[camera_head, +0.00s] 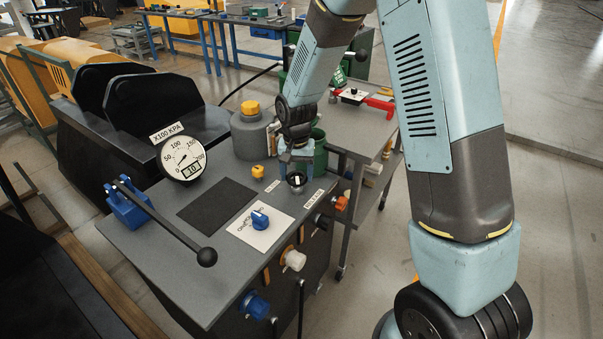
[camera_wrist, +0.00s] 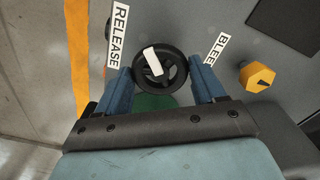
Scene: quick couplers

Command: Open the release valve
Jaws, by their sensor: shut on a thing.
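The release valve is a small black handwheel (camera_wrist: 160,68) with a white bar across it, beside the RELEASE label (camera_wrist: 119,35) in the wrist view. In the head view the valve (camera_head: 297,181) sits near the right edge of the grey bench top. My gripper (camera_wrist: 162,75) points down over it, with one blue finger on each side of the wheel, shut on its rim. In the head view my gripper (camera_head: 296,160) partly covers the far side of the wheel. The white bar lies slightly tilted from the picture's vertical in the wrist view.
A yellow bleed knob (camera_head: 258,172) is close to the left. A pressure gauge (camera_head: 184,158), a blue knob on a white plate (camera_head: 260,220) and a long black lever (camera_head: 165,220) stand further left. A grey tank (camera_head: 250,135) stands behind. A second table (camera_head: 345,125) is beyond.

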